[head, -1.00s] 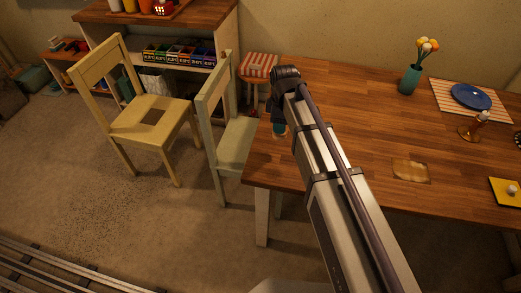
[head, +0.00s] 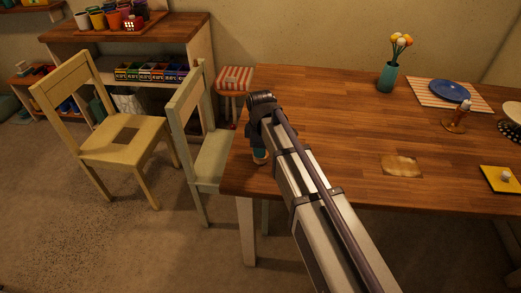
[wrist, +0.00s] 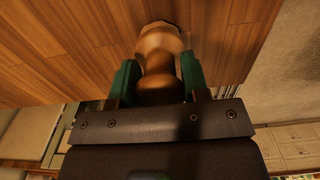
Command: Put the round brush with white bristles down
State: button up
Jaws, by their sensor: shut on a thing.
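My gripper (wrist: 158,78) is shut on a turned wooden piece, the brush (wrist: 160,48), with one teal finger on each side of it. Its white bristles do not show in the wrist view. In the head view my gripper (head: 260,151) points down over the left end of the wooden table (head: 330,110), close to its left edge. Only a small pale bit of the brush (head: 260,161) shows there below the fingers. I cannot tell whether the brush touches the table top.
A pale green chair (head: 211,160) stands close against the table's left end. A teal vase (head: 387,77) and blue plate (head: 449,91) stand farther back. The table's middle is clear.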

jog(key=shift+f, duration=0.2)
jog(key=o, duration=0.8)
notch_tip(320, 180, up, 12)
jog(key=p, duration=1.2)
jog(key=shift+r, duration=0.25)
jog(key=shift+d, duration=0.1)
jog(key=s+d+m, duration=0.8)
jog(key=d, duration=0.1)
jog(key=s+d+m, duration=0.8)
jog(key=s+d, duration=0.1)
jog(key=shift+s+m, duration=0.1)
jog(key=shift+m, duration=0.3)
